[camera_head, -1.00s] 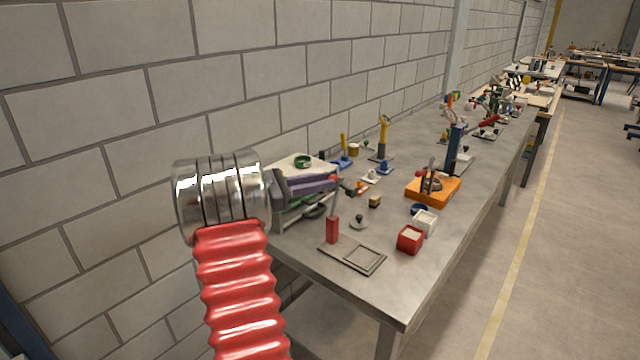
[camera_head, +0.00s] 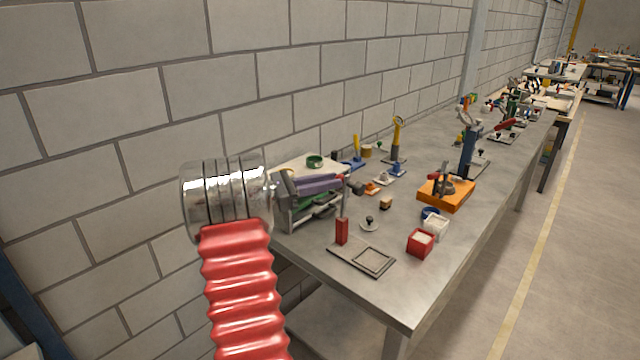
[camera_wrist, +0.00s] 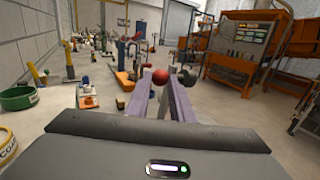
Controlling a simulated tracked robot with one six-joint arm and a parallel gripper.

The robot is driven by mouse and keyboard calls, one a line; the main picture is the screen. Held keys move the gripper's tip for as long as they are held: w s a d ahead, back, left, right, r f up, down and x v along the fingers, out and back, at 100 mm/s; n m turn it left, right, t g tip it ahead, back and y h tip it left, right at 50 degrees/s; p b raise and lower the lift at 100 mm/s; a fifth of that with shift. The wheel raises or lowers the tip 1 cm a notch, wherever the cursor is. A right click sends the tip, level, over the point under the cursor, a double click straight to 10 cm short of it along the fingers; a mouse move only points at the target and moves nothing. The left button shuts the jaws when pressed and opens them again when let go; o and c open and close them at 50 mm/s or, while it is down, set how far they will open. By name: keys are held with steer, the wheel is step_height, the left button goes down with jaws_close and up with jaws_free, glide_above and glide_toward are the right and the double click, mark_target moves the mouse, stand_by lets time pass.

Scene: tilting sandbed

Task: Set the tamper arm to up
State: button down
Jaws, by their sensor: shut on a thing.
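The tamper stands near the left front corner of the bench, with a dark base plate (camera_head: 345,257) and a red post (camera_head: 341,231). A grey arm rod (camera_head: 347,203) rises steeply from the post, close to upright. A dark tamper head (camera_head: 357,187) is at the top; it also shows in the wrist view (camera_wrist: 187,78). My gripper (camera_head: 343,180), with purple fingers, is at the rod's top. In the wrist view the red knob (camera_wrist: 160,75) sits between the fingertips, and the fingers are shut on it.
Bare bench lies right of the base plate.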

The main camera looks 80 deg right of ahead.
steer(key=shift+w+d+f, duration=0.1)
steer(key=shift+w+d, duration=0.15)
steer(key=shift+w, duration=0.15)
steer(key=c, duration=1.5)
jaws_free()
steer(key=shift+c, duration=0.2)
steer(key=v, duration=1.4)
steer(key=shift+f, duration=0.1)
